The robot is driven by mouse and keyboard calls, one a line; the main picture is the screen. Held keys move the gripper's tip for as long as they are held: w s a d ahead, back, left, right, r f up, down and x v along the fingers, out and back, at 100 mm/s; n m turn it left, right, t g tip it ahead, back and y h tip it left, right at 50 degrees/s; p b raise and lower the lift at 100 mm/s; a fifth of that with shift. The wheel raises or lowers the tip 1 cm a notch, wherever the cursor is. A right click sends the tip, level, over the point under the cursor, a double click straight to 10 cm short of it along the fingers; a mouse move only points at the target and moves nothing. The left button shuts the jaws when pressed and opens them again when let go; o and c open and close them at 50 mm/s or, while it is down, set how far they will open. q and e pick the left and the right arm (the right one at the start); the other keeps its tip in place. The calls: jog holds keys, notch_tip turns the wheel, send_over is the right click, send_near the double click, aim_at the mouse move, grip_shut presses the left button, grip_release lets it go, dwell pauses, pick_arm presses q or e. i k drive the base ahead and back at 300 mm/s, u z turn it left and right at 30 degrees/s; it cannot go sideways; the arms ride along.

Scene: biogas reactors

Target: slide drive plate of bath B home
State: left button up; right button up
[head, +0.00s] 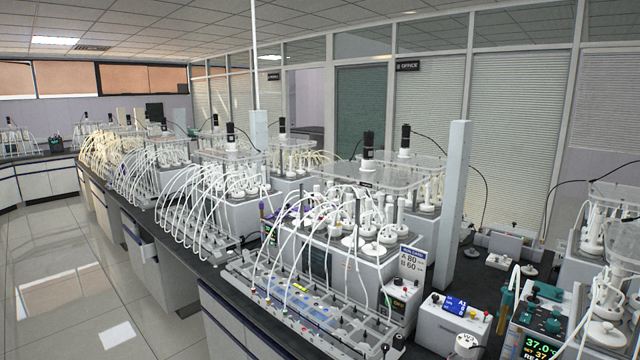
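The nearest bath (388,275) is a pale box on the dark bench, crowded with white reactor lids and tubes. A clear drive plate (350,178) lies above it, with a black motor (368,146) upright on top. A second black motor (405,140) stands just behind it to the right. A sign (411,262) on the nearest bath's front right reads A 80, B 60. I cannot tell which bath is B, nor how its plate sits. Neither of my grippers is in view.
A long tube rack (330,325) lies along the bench's front edge, with white tubes arching over it. A white box with a blue display (457,305) and a controller reading 37.0 (541,346) stand at the right. The left aisle floor (60,270) is clear.

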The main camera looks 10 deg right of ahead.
aim_at(366, 174)
jog(key=u, duration=0.55)
jog(key=i, duration=1.05)
jog(key=u, duration=0.2)
